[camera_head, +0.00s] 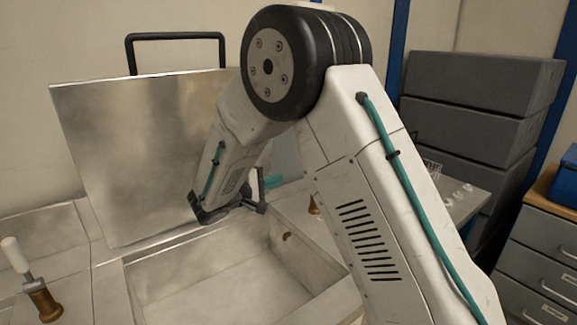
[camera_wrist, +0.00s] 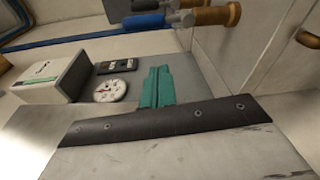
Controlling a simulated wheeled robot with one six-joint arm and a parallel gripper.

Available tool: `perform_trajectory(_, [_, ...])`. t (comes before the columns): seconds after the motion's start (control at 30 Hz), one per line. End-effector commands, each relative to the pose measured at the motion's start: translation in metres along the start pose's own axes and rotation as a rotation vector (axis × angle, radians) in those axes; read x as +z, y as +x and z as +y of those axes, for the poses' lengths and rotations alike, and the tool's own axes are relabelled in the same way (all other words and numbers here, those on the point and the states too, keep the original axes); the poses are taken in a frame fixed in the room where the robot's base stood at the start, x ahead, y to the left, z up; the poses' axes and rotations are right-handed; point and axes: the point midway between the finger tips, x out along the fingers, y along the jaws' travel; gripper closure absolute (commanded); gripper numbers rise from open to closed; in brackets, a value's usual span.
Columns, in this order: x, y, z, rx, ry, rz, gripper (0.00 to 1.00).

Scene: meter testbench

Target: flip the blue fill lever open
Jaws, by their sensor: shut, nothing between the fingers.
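The blue fill lever (camera_wrist: 145,22) shows near the top of the wrist view as a blue handle joined to a metal stem and a brass valve body (camera_wrist: 215,16). My gripper (camera_wrist: 160,70) has its teal fingers closed together with nothing between them. The fingertips point toward the lever, with a visible gap in the picture. In the head view my gripper (camera_head: 272,181) is beyond the basin, partly behind my arm. The blue lever is hidden there; a bit of brass (camera_head: 314,205) shows beside my arm.
An open metal basin (camera_head: 215,275) lies below a raised metal panel (camera_head: 140,150). A white-handled lever (camera_head: 14,255) stands at left. The wrist view shows a white box (camera_wrist: 45,82), a round dial (camera_wrist: 110,90) and a dark device (camera_wrist: 117,67). Grey crates (camera_head: 470,130) are stacked at right.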

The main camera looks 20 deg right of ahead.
Motion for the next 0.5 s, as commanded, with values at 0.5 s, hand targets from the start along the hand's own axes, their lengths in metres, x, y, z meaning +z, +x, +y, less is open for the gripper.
perform_trajectory(0.5, [-0.013, -0.006, 0.024, 0.08, 0.145, 0.053, 1.0])
